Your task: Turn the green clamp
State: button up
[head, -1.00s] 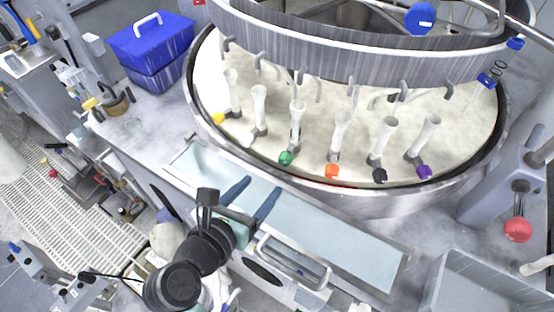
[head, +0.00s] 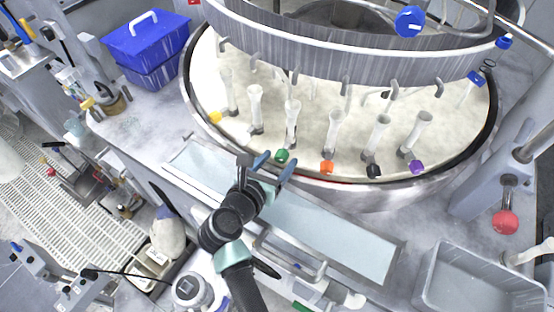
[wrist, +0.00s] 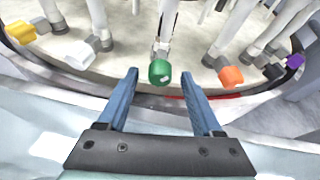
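The green clamp (head: 282,155) is a small green knob at the foot of a white upright tube, at the near edge of the round platen (head: 330,152). In the wrist view the green clamp (wrist: 160,72) lies straight ahead, beyond and between my two blue fingertips. My gripper (head: 275,164) is open, with its fingers pointing at the clamp from the near side. In the wrist view my gripper (wrist: 161,80) has a wide gap between its fingers and holds nothing. Whether a finger touches the clamp cannot be told.
Similar clamps flank the green one: white (wrist: 76,54) and yellow (head: 215,117) to the left, orange (head: 327,167), black (head: 374,170) and purple (head: 416,167) to the right. A metal ring (head: 340,65) hangs above the platen. A shallow trough (head: 350,248) lies below my gripper.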

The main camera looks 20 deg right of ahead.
grip_shut()
dwell(0.3)
jog(key=shift+w+a+n+g+h+p, duration=0.15)
jog(key=shift+n+g+h+p, duration=0.15)
jog(key=shift+n+p, duration=0.45)
jog(key=shift+f+n+g+h, duration=0.1)
jog(key=shift+n+g+h, duration=0.55)
jog(key=shift+n, duration=0.7)
jog(key=shift+h, duration=0.25)
jog(key=shift+o, duration=0.3)
grip_release()
